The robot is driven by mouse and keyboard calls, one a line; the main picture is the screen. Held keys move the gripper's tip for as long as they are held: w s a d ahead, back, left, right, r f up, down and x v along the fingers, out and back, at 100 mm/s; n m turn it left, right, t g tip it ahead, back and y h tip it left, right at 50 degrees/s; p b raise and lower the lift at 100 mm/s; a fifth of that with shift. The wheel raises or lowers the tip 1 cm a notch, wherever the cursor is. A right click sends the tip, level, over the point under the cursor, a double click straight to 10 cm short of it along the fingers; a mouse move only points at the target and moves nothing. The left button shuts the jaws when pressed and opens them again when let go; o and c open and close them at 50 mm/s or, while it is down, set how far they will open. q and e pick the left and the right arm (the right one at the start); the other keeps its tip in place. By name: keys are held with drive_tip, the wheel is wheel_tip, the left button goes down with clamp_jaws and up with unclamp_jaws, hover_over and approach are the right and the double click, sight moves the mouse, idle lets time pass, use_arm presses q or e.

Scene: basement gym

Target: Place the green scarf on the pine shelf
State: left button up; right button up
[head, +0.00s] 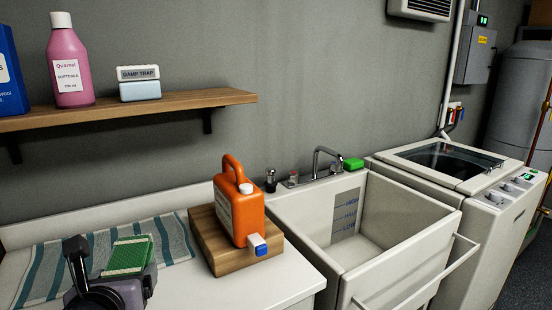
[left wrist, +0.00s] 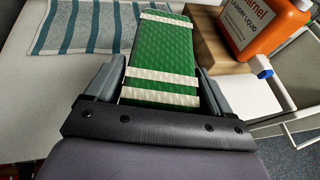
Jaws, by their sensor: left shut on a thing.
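The green scarf (head: 128,256) is a folded green bundle with cream stripes. My left gripper (head: 125,275) is shut on it and holds it over the counter, in front of the striped towel. In the left wrist view the scarf (left wrist: 160,60) lies between the two fingers of my left gripper (left wrist: 158,88), its far end reaching forward. The pine shelf (head: 180,102) is on the wall at the upper left of the head view, above and beyond the gripper. My right gripper is not in view.
On the shelf stand a blue container (head: 10,75), a pink softener bottle (head: 70,62) and a damp trap box (head: 139,83); its right end is bare. An orange jug (head: 238,205) stands on a wooden block (head: 208,228). A striped towel (head: 50,262) lies on the counter.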

use_arm(q)
drive_tip(key=s+d+f+m+h, duration=0.3)
drive_tip(key=s+d+f, duration=0.2)
drive_tip(key=f, duration=0.2)
drive_tip(key=shift+t+h, duration=0.3)
drive_tip(key=shift+t, duration=0.1)
drive_tip(key=shift+f, duration=0.1)
